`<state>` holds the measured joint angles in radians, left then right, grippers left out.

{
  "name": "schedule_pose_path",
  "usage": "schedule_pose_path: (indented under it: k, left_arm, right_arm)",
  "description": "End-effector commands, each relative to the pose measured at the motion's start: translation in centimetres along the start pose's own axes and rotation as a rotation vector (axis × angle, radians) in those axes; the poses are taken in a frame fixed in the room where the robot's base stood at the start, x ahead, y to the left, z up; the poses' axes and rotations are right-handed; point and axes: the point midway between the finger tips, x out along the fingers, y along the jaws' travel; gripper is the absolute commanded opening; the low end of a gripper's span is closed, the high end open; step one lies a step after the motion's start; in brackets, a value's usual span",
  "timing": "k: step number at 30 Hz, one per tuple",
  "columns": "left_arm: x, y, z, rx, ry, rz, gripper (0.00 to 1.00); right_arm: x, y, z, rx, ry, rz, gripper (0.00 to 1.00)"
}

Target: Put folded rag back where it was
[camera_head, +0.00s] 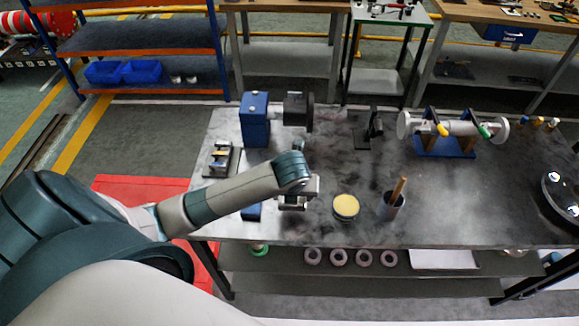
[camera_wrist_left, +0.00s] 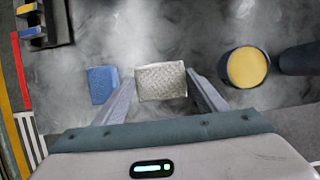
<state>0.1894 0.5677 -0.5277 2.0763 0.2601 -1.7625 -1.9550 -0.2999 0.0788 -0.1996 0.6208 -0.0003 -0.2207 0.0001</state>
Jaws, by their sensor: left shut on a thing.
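The folded rag (camera_wrist_left: 161,81) is a pale, woven-looking pad in the left wrist view. It sits between the two fingers of my left gripper (camera_wrist_left: 164,97), which is shut on it. In the head view my left gripper (camera_head: 298,196) is over the front left part of the metal table (camera_head: 300,228), and the rag is mostly hidden there. I cannot tell whether the rag touches the table. My right gripper is not in view.
A blue block (camera_wrist_left: 102,84) lies left of the rag. A round tin with a yellow top (camera_head: 346,206) and a cup with a wooden handle (camera_head: 391,204) stand to the right. A blue box (camera_head: 254,120) stands behind. The table's front edge is close.

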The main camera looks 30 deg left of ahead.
Motion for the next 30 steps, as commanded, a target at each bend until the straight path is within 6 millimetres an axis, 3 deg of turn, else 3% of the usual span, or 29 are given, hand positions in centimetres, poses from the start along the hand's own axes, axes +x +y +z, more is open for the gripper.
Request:
schedule_pose_path:
  k: [6,17,30]
  left_arm:
    - [1.2,0.8,0.8,0.000,0.000,-0.001,0.37]
    - [1.4,0.8,0.6,0.000,0.002,0.000,0.37]
    - [5.0,0.8,-0.7,-0.001,0.001,-0.001,0.37]
  right_arm:
    - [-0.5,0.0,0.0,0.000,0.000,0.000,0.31]
    - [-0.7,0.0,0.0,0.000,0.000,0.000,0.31]
    - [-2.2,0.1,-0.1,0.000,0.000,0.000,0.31]
